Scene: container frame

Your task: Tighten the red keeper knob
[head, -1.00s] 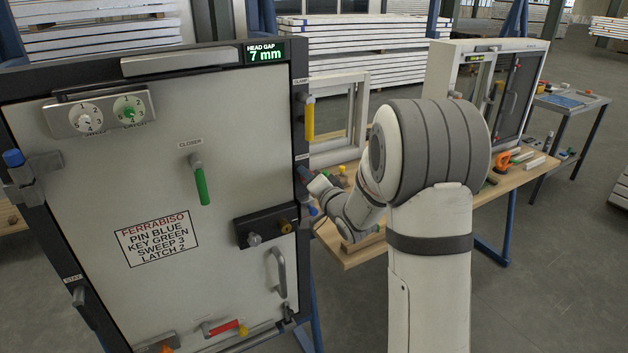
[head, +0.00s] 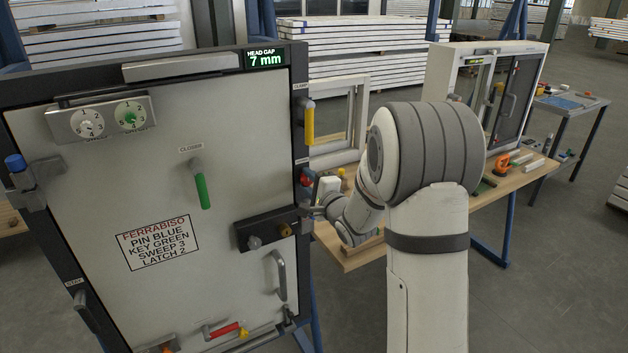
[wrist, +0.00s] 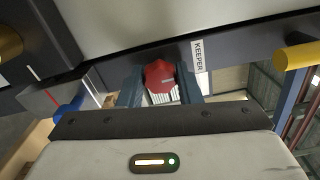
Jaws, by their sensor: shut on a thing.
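The red keeper knob (wrist: 159,75) sits on the dark frame beside the KEEPER label in the wrist view. My gripper (wrist: 161,86) has one finger on each side of it, shut on it; the fingers hide parts of its sides. In the head view the red knob (head: 305,176) shows at the right edge of the door frame, with my gripper (head: 314,200) close against that edge. The exact finger contact is too small to tell there.
A yellow clamp handle (head: 308,122) is above the knob. The latch block with a brass knob (head: 286,230) is below left. A blue knob (wrist: 70,110) lies near my gripper in the wrist view. A wooden bench (head: 350,258) stands behind my arm.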

